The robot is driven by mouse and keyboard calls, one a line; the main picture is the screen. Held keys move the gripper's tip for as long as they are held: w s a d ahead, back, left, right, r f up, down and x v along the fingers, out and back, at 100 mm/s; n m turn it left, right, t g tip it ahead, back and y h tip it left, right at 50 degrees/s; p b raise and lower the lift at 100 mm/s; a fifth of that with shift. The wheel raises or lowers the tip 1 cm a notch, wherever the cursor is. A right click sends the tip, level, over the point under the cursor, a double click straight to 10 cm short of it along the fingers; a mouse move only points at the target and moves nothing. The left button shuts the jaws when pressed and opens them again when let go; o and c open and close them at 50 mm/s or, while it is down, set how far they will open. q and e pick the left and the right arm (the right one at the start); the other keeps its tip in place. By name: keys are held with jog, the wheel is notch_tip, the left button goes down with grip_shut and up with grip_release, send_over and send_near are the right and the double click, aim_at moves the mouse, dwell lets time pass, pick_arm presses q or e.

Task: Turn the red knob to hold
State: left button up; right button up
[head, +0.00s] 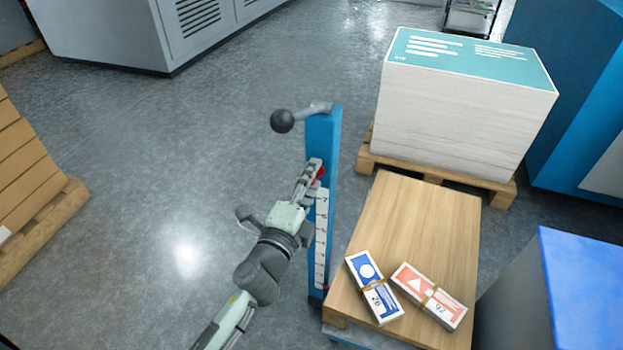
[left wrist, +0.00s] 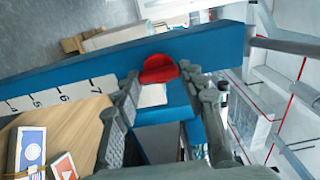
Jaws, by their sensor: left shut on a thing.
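The red knob (head: 320,174) sits on the upper part of a blue post (head: 323,132), just above a white number scale (head: 321,235). My left gripper (head: 311,182) reaches up to it from the lower left and is shut on it, covering most of it in the head view. In the left wrist view the red knob (left wrist: 158,69) shows between the two fingertips, against the blue post (left wrist: 215,45). My right gripper is not in view.
A crank with a black ball (head: 282,121) sticks out left at the post's top. A wooden-topped table (head: 425,220) right of the post bears a blue-and-white bundle (head: 374,288) and an orange-and-white bundle (head: 429,295). A tall paper stack (head: 450,120) stands behind.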

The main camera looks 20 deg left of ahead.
pick_arm(q)
jog(key=o, duration=1.2)
jog(key=shift+c, duration=0.2)
jog(key=s, duration=0.7)
jog(key=shift+s, duration=0.25)
jog(key=shift+a, duration=0.1)
